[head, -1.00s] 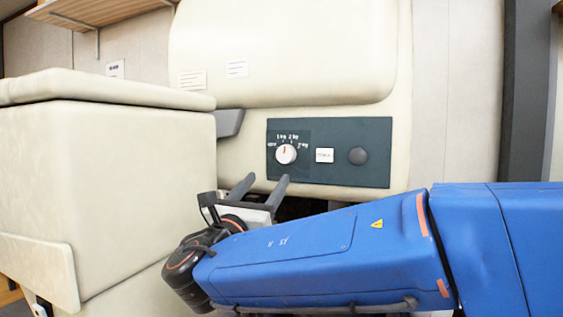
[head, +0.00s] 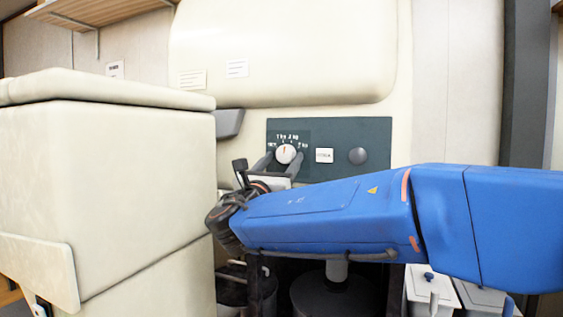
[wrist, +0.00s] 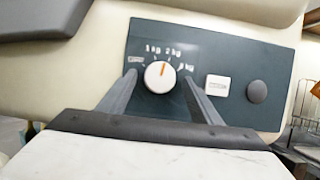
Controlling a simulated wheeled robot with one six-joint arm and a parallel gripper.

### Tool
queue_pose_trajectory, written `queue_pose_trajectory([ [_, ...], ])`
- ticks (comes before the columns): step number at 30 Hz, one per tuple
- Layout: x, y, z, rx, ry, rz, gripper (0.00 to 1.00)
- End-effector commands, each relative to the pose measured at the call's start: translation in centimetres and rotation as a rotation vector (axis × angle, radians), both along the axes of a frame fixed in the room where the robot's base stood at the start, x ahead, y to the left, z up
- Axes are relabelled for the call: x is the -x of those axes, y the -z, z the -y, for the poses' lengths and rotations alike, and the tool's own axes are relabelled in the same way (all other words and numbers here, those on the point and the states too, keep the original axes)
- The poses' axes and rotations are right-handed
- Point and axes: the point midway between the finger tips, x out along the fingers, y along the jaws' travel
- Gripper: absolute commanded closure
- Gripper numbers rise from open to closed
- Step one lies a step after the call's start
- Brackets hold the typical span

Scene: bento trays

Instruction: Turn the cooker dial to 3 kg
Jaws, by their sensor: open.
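The cooker dial (head: 286,153) is a round white knob with an orange pointer mark, set on a dark panel (head: 340,165). In the wrist view the dial (wrist: 159,78) has its mark pointing nearly straight up, slightly right, between the 1 kg and 2 kg labels. The 3 kg label (wrist: 186,67) is at the right of the dial, partly unclear. My gripper (head: 280,160) is open, with one finger on each side of the dial. The fingers (wrist: 163,88) also flank it in the wrist view; I cannot tell whether they touch it.
A white labelled button (wrist: 217,86) and a dark round knob (wrist: 257,92) sit right of the dial on the same panel. A large cream cabinet (head: 110,170) stands close at the left. White bins (head: 432,288) are below at the right.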

Motion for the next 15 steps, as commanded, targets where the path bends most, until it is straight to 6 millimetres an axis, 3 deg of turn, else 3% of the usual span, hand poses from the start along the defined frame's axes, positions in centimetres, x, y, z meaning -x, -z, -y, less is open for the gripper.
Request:
queue_pose_trajectory([
  [3, 0.01, 0.02, -0.01, 0.000, 0.000, 0.000, 0.41],
  [9, 0.02, 0.02, -0.02, 0.000, 0.000, 0.000, 0.82],
  [15, 0.02, 0.03, -0.04, -0.008, 0.000, 0.002, 0.82],
])
